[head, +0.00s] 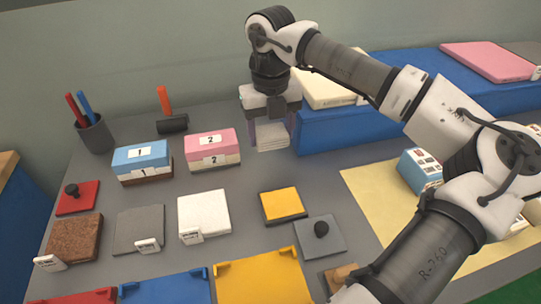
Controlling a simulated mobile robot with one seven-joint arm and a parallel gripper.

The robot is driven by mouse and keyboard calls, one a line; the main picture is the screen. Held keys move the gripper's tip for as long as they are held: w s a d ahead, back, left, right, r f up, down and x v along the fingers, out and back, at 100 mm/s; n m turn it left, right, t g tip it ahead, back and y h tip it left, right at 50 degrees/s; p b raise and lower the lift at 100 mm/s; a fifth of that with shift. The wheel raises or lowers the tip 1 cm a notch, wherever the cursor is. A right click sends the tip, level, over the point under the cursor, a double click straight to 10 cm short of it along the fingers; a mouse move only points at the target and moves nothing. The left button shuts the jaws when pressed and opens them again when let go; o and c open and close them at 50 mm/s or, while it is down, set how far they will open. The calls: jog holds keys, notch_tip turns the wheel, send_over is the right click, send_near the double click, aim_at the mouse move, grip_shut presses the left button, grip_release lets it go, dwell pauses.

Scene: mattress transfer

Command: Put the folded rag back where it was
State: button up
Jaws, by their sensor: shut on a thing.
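My gripper (271,128) points down at the back middle of the grey table, in front of the wall and left of a long blue block. It is shut on a pale, layered folded rag (272,138), whose lower part shows between the fingers. The rag is at or just above the table top; I cannot tell whether it touches. Its upper part is hidden by the gripper.
Blue box 1 (140,157) and pink box 2 (211,147) stand to the left. The blue block (345,127) is close on the right. A hammer (172,122) and pen cup (95,135) are behind left. Several flat pads lie in front, including a yellow one (282,204).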

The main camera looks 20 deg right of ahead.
aim_at(270, 131)
notch_tip(270, 131, down, 8)
jog(key=shift+f+p, duration=0.1)
jog(key=shift+p, duration=0.25)
jog(key=shift+f, duration=0.2)
jog(key=o, duration=1)
jog(key=shift+r, duration=0.1)
jog(key=shift+o, duration=0.2)
notch_tip(270, 131, up, 12)
jog(key=shift+w+r+b, duration=0.15)
jog(key=shift+b, duration=0.45)
